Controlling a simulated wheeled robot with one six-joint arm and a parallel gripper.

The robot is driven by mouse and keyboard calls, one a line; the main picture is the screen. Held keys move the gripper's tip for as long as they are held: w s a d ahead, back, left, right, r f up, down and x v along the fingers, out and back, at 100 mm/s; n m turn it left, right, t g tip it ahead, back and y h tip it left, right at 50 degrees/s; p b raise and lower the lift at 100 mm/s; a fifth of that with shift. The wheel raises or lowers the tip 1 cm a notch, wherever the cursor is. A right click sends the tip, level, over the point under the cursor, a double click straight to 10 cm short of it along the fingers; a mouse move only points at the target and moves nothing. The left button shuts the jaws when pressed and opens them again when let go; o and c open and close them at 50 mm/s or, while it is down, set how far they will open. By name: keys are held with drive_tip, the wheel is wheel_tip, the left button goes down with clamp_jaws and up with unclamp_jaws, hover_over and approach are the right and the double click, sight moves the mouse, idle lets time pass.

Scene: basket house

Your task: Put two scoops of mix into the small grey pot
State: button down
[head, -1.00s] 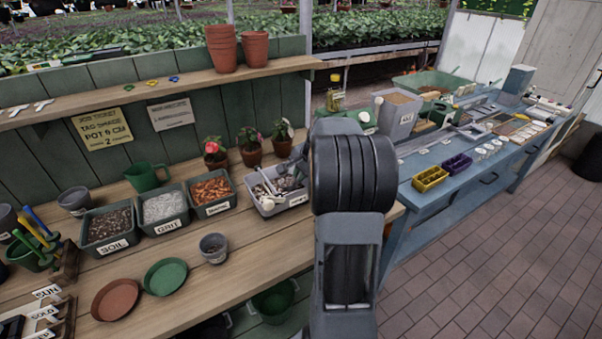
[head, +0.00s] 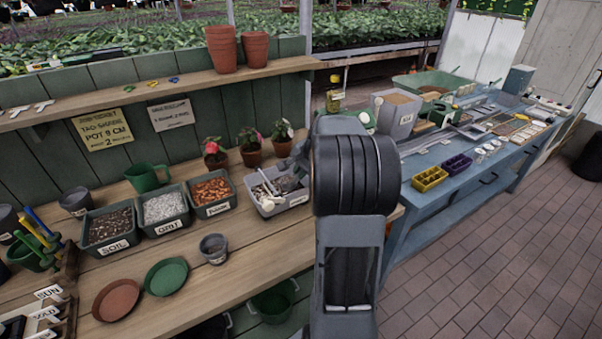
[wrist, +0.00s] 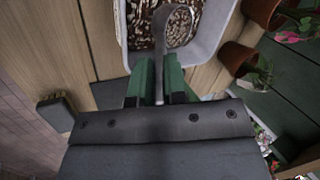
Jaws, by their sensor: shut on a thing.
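The small grey pot (head: 214,249) stands upright on the wooden bench, in front of the tubs. A light grey tub (head: 293,201) stands to its right, near the bench's right end. In the wrist view, the tub (wrist: 205,55) holds brown and white mix (wrist: 150,25). My gripper (wrist: 160,72), with green fingers, is shut on the handle of a grey metal scoop (wrist: 172,22). The scoop reaches over the mix inside the tub; I cannot tell how much it holds. In the head view, my arm hides the fingers.
Tubs of soil (head: 108,228), grit (head: 163,209) and orange-brown chips (head: 211,191) stand left of the grey tub. Potted flowers (head: 250,157) stand close behind it. A red saucer (head: 116,299) and a green saucer (head: 166,276) lie in front.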

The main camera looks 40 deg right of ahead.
drive_tip(key=shift+t, duration=0.8)
drive_tip(key=shift+s+d+r+p, duration=0.15)
drive_tip(key=shift+r+p, duration=0.25)
drive_tip(key=shift+r, duration=1.05)
drive_tip(key=shift+s+a+r+p, duration=0.15)
drive_tip(key=shift+r+p, duration=0.3)
drive_tip(key=shift+r, duration=1.05)
drive_tip(key=shift+s+d+r+p, duration=0.1)
drive_tip(key=shift+s+r+p, duration=0.25)
drive_tip(key=shift+r, duration=1.1)
drive_tip(key=shift+w, duration=0.1)
